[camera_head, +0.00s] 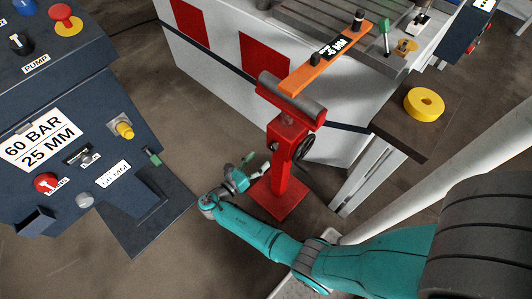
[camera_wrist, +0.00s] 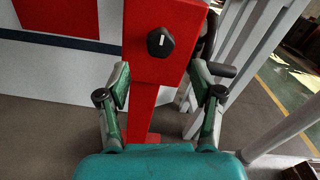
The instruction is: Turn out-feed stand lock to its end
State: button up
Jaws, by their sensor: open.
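The red out-feed stand (camera_head: 285,155) stands upright on a square foot on the floor, with a grey roller across its top. Its lock is a black knob (camera_wrist: 160,42) with an upright white mark, on the red face of the post in the wrist view. A black handwheel (camera_head: 304,148) sits on the stand's right side; its handle shows in the wrist view (camera_wrist: 222,69). My gripper (camera_wrist: 162,84) is open and empty, its two fingers spread left and right, lower in the picture than the knob. In the head view my gripper (camera_head: 252,168) is left of the post; the knob cannot be made out there.
An orange bar (camera_head: 312,70) reaches over the roller from the white machine (camera_head: 205,62). A dark shelf (camera_head: 402,132) with a yellow ring (camera_head: 424,104) is at right. A dark blue control panel (camera_head: 150,185) stands at left. Bare floor lies between panel and stand.

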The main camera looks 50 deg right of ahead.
jog(key=a, duration=0.5)
jog(key=shift+s, duration=0.1)
jog(key=shift+d, duration=0.1)
dwell(0.3)
jog(key=s+d+f+m+t+y, duration=0.3)
jog(key=s+f+y, duration=0.4)
jog(key=s+f, duration=0.55)
jog(key=s+a+m+t+y, duration=0.35)
jog(key=s+y, duration=0.25)
jog(key=s, duration=0.4)
jog(key=s+a+r+m+t+y, duration=0.1)
jog(key=s+a+r+m+y, duration=0.15)
jog(key=r, duration=0.35)
jog(key=s+a+r+m+t+y, duration=0.2)
jog(key=s+a+r+m, duration=0.2)
jog(key=r, duration=0.3)
jog(key=s+a+r+m+t, duration=0.1)
jog(key=r+m, duration=0.3)
jog(key=r, duration=0.7)
jog(key=s+r+m+t, duration=0.2)
jog(key=r+m+t, duration=0.2)
jog(key=r, duration=0.7)
jog(key=shift+a, duration=0.4)
